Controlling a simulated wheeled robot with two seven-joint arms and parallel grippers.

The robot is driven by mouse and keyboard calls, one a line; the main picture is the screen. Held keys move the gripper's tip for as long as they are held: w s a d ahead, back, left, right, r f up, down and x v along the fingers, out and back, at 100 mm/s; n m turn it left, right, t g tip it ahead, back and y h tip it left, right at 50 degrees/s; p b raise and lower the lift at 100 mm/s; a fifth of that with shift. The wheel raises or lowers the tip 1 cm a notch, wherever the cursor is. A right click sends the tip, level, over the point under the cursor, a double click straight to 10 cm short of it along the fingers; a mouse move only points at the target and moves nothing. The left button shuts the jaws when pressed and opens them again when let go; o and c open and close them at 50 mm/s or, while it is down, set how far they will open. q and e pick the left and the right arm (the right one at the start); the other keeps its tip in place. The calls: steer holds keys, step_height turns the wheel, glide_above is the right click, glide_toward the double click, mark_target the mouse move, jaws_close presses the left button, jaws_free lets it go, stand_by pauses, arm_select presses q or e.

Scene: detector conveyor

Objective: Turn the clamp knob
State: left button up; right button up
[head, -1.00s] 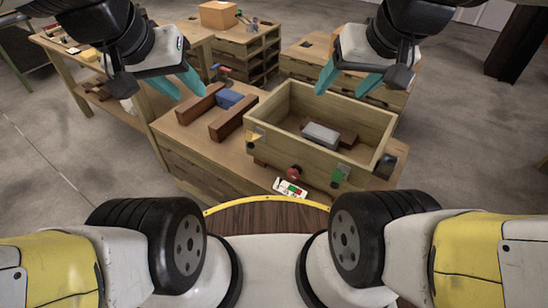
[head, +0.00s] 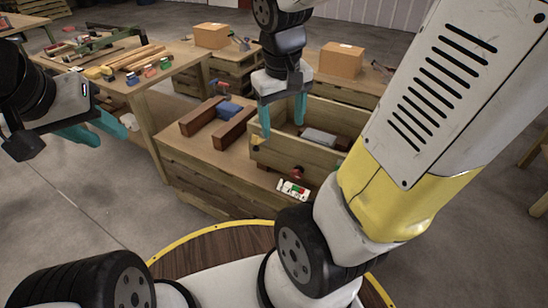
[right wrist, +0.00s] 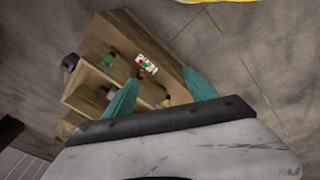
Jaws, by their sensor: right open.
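A small red knob (head: 299,172) sits low at the front of an open wooden box (head: 294,154) on the workbench; I cannot tell for certain that it is the clamp knob. It also shows in the right wrist view (right wrist: 142,73). My right gripper (head: 283,122) points down over the box's near left part, open and empty, apart from the knob. Its fingers show in the right wrist view (right wrist: 160,77). My left gripper (head: 100,135) is at the far left, away from the bench, with its fingers apart and empty. My right arm hides the box's right end.
A white card with red and green marks (head: 293,189) lies near the bench's front edge. A grey block (head: 318,138) is in the box. Cardboard boxes (head: 341,61) stand behind.

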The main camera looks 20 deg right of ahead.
steer(key=w+d+f+n+g+h, duration=0.2)
steer(key=w+d+f+h, duration=0.2)
steer(key=f, duration=0.3)
steer(key=w+d+f+n+g+h, duration=0.2)
steer(key=w+d+f+h, duration=0.25)
steer(key=f, duration=0.25)
steer(key=n+t+h, duration=0.7)
steer(key=n+h, duration=0.1)
steer(key=n, duration=0.2)
glide_above(295, 175)
steer(key=s+a, duration=0.3)
steer(key=s, duration=0.2)
step_height(295, 175, down, 18)
step_height(295, 175, down, 11)
steer(key=a+n+t+y, duration=0.2)
steer(key=n+t+y, duration=0.2)
steer(key=n+t, duration=0.3)
steer(key=x, duration=0.8)
steer(key=shift+w+a, duration=0.1)
steer(key=shift+a, duration=0.05)
steer(key=c, duration=1.4)
steer(key=shift+m, duration=0.4)
